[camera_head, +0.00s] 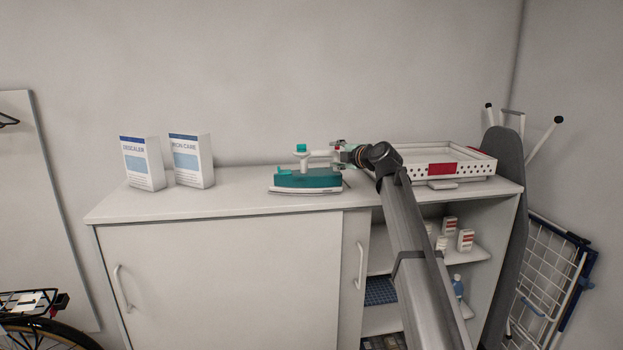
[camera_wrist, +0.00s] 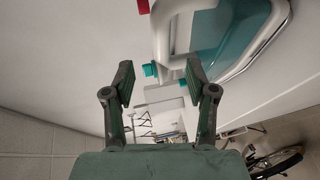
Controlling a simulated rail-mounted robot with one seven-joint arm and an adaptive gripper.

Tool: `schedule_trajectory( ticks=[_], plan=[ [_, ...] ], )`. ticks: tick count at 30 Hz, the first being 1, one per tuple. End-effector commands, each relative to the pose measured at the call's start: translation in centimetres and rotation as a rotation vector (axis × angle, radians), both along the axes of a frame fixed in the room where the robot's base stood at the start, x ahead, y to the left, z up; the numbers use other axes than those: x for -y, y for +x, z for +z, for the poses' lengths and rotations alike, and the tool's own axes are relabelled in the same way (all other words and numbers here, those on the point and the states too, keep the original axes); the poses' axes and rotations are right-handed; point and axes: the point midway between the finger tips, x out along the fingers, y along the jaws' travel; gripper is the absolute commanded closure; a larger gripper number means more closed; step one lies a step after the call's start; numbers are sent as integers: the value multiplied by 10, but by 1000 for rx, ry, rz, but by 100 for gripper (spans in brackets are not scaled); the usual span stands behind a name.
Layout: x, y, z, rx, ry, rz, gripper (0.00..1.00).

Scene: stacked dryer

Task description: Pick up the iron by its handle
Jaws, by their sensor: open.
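The teal and white iron (camera_head: 308,182) rests on the white cabinet top (camera_head: 235,198), near its middle. Its pale handle (camera_head: 320,153) runs along the top, with a teal knob (camera_head: 301,148) above its left part. My gripper (camera_head: 339,150) is at the right end of the handle, small and partly lost against the arm. In the wrist view my gripper (camera_wrist: 158,72) is open, its two dark fingers apart. The iron (camera_wrist: 225,35) fills the upper right there, close beyond the fingertips. Whether the fingers touch the handle cannot be told.
Two boxes, descaler (camera_head: 142,163) and iron care (camera_head: 191,160), stand left of the iron. A white perforated tray (camera_head: 478,164) with a red label lies to the right, behind my arm. An ironing board (camera_head: 505,180) leans at the cabinet's right end. The top's front left is clear.

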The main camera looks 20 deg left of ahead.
Motion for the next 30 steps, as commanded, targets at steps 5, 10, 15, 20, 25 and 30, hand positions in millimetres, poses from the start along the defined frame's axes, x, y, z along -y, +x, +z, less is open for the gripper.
schedule_trajectory(
  ticks=[5,10,15,20,25,30],
  plan=[
    [-24,20,-3,-2,1,1,43],
    [-33,27,-8,-1,0,1,43],
    [-39,30,-8,-2,-1,1,43],
    [-54,40,-10,-2,-1,1,43],
    [-71,54,-15,-2,0,0,43],
    [-76,56,-20,-1,0,0,43]
  ],
)
